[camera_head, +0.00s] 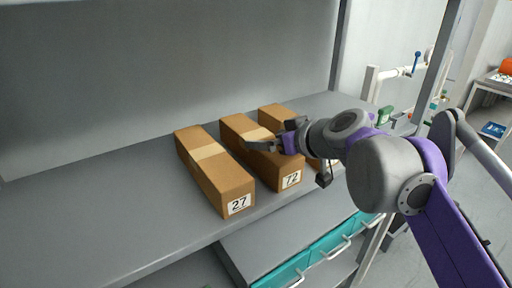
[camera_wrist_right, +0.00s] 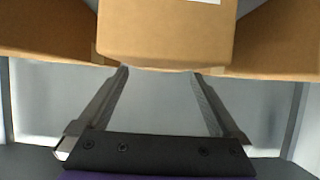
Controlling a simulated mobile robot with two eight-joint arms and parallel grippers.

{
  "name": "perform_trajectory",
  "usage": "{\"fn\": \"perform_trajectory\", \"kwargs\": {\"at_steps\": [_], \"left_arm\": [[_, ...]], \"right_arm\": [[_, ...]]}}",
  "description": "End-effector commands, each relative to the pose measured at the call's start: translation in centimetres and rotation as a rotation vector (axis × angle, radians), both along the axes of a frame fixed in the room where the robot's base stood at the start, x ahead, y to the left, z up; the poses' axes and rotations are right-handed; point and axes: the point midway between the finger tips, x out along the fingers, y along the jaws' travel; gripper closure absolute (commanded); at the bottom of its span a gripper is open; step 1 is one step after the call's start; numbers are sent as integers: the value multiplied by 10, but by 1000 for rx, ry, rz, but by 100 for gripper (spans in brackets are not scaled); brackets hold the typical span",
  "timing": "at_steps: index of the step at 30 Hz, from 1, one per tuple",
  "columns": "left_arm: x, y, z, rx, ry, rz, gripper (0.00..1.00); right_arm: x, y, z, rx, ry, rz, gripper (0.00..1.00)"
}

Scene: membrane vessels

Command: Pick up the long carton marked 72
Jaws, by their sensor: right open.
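The long carton marked 72 (camera_head: 270,170) lies on the grey shelf, in the middle of three brown cartons, its numbered end facing the shelf's front edge. My right gripper (camera_head: 262,143) is over this carton in the head view, its fingers hiding part of the top. In the right wrist view, the open fingers (camera_wrist_right: 160,84) point at a carton end (camera_wrist_right: 165,40) with the lower part of a white label at the top edge; its number cannot be read there. Nothing shows between the fingers. My left gripper is not in view.
The carton marked 27 (camera_head: 215,180) lies to the left, with a narrow gap. A third carton (camera_head: 277,115) lies to the right, partly hidden by my right arm. The shelf (camera_head: 100,205) is bare at the left. Teal drawers (camera_head: 325,247) stand below, and a rack post (camera_head: 339,45) rises behind.

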Motion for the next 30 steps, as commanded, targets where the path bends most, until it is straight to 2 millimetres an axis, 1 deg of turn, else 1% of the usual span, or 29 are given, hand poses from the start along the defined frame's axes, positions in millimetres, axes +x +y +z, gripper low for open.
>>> {"fn": "perform_trajectory", "kwargs": {"at_steps": [9, 13, 19, 23, 24, 26, 27, 29, 30], "left_arm": [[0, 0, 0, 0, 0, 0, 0], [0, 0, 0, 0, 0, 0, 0], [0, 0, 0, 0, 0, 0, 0], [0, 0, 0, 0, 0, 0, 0], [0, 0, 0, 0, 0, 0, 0], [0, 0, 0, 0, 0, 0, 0], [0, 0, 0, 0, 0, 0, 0], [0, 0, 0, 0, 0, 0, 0], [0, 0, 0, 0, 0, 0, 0]], "right_arm": [[33, 21, -18, 0, 0, 1, 0], [38, 25, -22, 1, 1, 0, 0], [38, 25, -22, 1, 1, 0, 0], [38, 25, -22, 0, 0, 0, 23], [38, 25, -22, 0, 0, 0, 31], [38, 25, -22, 0, 0, 0, 41], [38, 25, -22, 0, 0, 0, 49], [38, 25, -22, 0, 0, 0, 59], [38, 25, -22, 0, 0, 0, 67]]}}
